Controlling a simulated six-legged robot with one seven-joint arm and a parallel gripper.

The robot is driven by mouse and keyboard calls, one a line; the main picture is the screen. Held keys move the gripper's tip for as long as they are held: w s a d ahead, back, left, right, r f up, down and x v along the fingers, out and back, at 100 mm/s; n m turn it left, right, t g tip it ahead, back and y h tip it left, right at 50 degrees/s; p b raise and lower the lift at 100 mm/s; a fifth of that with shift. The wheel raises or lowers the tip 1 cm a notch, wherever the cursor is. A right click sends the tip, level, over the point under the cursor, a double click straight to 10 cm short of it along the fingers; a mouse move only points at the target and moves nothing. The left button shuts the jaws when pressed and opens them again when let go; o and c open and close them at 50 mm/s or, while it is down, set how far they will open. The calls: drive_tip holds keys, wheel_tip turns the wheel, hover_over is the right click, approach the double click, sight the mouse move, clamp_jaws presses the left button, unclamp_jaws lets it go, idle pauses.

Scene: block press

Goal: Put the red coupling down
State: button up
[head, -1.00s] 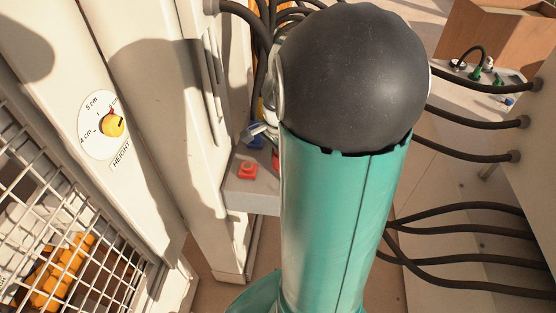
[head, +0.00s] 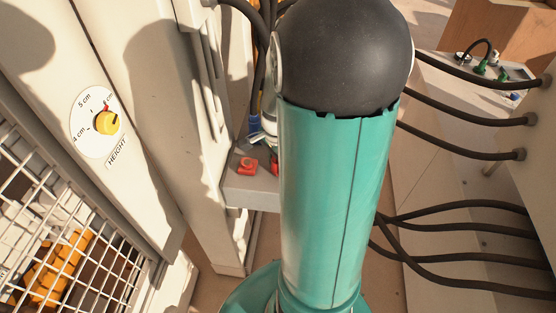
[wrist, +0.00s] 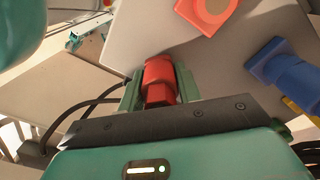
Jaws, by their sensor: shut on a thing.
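The red coupling (wrist: 158,88) is between the two green fingers of my gripper (wrist: 158,74) in the wrist view. My gripper is shut on it. The coupling is over the grey ledge (wrist: 222,62); I cannot tell whether it touches the surface. In the head view a sliver of red (head: 275,165) shows at the left edge of my arm, probably the coupling. My arm hides most of my gripper there.
A height dial (head: 107,123) and wire mesh (head: 60,200) stand left. Dark cables (head: 460,235) run at right.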

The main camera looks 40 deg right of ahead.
drive_tip(key=shift+f, duration=0.2)
drive_tip(key=o, duration=1.2)
wheel_tip(320, 180, up, 13)
drive_tip(key=shift+r, duration=0.1)
drive_tip(key=s+a+r+n+t, duration=0.1)
drive_tip(key=a+r+n+t, duration=0.1)
drive_tip(key=a+n, duration=0.4)
drive_tip(key=s+a+r+n+t, duration=0.1)
drive_tip(key=s+a+r+n, duration=0.1)
drive_tip(key=a+n, duration=0.5)
drive_tip(key=s+a+r+n+t, duration=0.1)
drive_tip(key=a+r+n, duration=0.3)
drive_tip(key=a, duration=0.5)
drive_tip(key=shift+s+a+n+t, duration=0.4)
drive_tip(key=shift+n+t, duration=0.4)
drive_tip(key=shift+n, duration=0.4)
